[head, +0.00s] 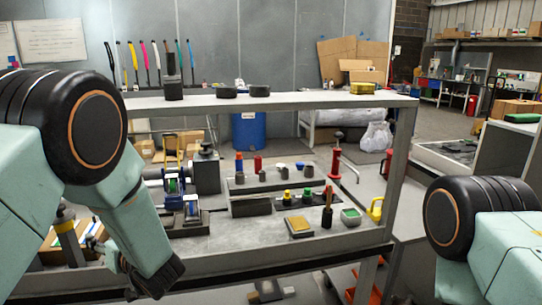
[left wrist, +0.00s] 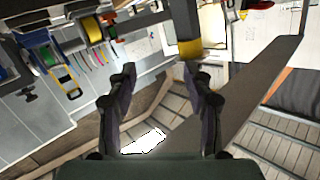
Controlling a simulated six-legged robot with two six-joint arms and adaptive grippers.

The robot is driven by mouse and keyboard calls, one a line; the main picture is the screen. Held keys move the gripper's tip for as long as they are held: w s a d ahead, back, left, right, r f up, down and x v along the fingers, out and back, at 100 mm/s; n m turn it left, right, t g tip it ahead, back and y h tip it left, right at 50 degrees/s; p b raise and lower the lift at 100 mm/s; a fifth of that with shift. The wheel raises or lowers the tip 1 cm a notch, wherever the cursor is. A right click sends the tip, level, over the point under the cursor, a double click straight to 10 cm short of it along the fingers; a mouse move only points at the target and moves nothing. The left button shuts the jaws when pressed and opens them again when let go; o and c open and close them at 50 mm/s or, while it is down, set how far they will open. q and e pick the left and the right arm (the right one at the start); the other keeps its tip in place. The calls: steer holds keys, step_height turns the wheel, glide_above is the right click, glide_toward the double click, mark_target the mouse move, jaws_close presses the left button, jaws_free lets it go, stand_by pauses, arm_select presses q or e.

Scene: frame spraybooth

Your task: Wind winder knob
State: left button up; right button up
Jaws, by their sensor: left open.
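A winder-like device (head: 175,187) with small green and blue parts stands on the bench at the left, partly behind my left arm. I cannot make out its knob for certain. In the left wrist view a yellow spool (left wrist: 94,28) and a green spool (left wrist: 48,56) show at the upper left, beyond the fingers. My left gripper (left wrist: 160,70) is open, its two dark fingers apart with nothing held between them. In the head view it is a dark shape (head: 160,278) low at the bench's front edge. My right gripper is out of the picture; only its arm shows.
The bench (head: 240,245) carries a small stepped rack (head: 252,206) of coloured bottles, a dark cup (head: 327,217) and a yellow-topped block (head: 299,226). An upper shelf (head: 220,103) spans above it on a post (head: 396,165). The bench's front middle is mostly bare.

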arm_select(q)
steer(key=s+d+f+m+g+h, duration=0.1)
steer(key=s+d+f+m+h, duration=0.25)
steer(key=s+f, duration=0.6)
steer(key=s+d+f+m+g+h, duration=0.25)
steer(key=s+f+h, duration=0.3)
steer(key=f, duration=0.65)
steer(key=s+d+f+g+h, duration=0.2)
steer(key=s+d+g, duration=0.1)
steer(key=s, duration=0.9)
steer(key=s+d+f+m+g+h, duration=0.1)
steer(key=s+d, duration=0.4)
steer(key=s, duration=0.8)
step_height(320, 180, down, 2)
steer(key=shift+s+f+m+g+h, duration=0.15)
steer(key=shift+f+m+g+h, duration=0.15)
steer(key=shift+g+h, duration=0.55)
steer(key=shift+y, duration=0.25)
step_height(320, 180, down, 8)
steer(key=b, duration=0.8)
steer(key=shift+r, duration=0.1)
